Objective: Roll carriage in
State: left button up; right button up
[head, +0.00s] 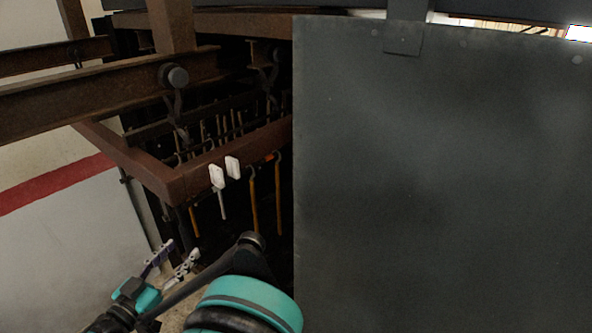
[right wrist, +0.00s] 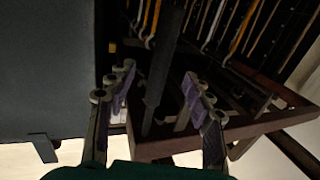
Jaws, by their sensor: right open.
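The carriage (head: 150,172) is a rusty brown frame with hooks and hanging rods, below a rusty overhead rail (head: 95,95). A round roller (head: 173,76) sits at the rail with a hanger below it. My right gripper (head: 170,262) is open, low and in front of the frame's near corner. In the right wrist view the frame (right wrist: 235,130) crosses beyond the fingers (right wrist: 158,92), and a dark bar (right wrist: 160,75) shows between them; I cannot tell whether anything touches. My left gripper is not in view.
A large dark grey panel (head: 440,170) fills the right half and hides what lies behind it. It also shows at the left in the right wrist view (right wrist: 45,70). A pale wall with a red stripe (head: 55,187) stands at the left.

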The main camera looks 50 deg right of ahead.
aim_at(186, 247)
jog(key=shift+w+d, duration=0.3)
jog(key=shift+d, duration=0.35)
jog(key=shift+d, duration=0.1)
jog(key=shift+x, duration=1.15)
grip_shut()
